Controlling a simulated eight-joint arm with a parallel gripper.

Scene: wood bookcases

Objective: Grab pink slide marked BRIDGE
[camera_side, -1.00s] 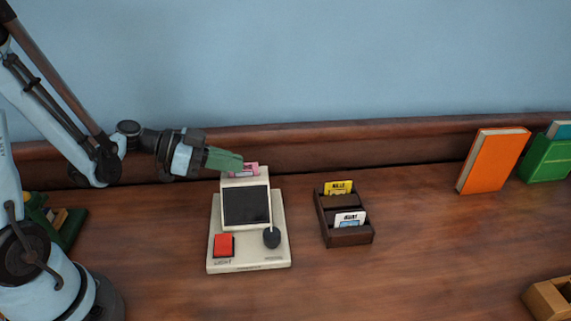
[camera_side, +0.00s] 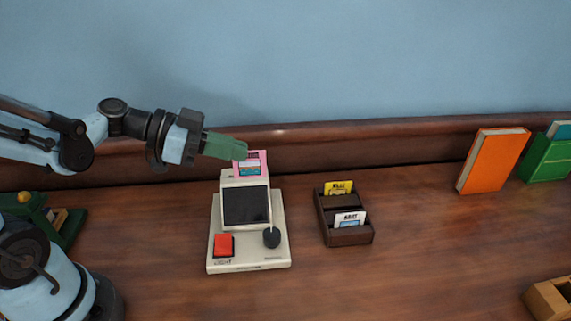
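The pink slide (camera_side: 256,165) is upright at the top of the cream slide viewer (camera_side: 228,178), with most of its face showing. Its lettering is too small to read. My gripper (camera_side: 240,150) comes in from the left with green fingers, and its tips are shut on the slide's upper left edge. I cannot tell whether the slide's lower edge is clear of the viewer's slot. The viewer has a dark screen (camera_side: 246,206), a red button (camera_side: 223,245) and a black knob (camera_side: 271,237).
A dark wooden holder (camera_side: 348,238) to the right holds a yellow slide (camera_side: 339,187) and a white slide (camera_side: 350,219). An orange book (camera_side: 492,160) and a green box (camera_side: 545,158) stand farther right. A wooden box (camera_side: 550,300) is at the lower right. The table between is clear.

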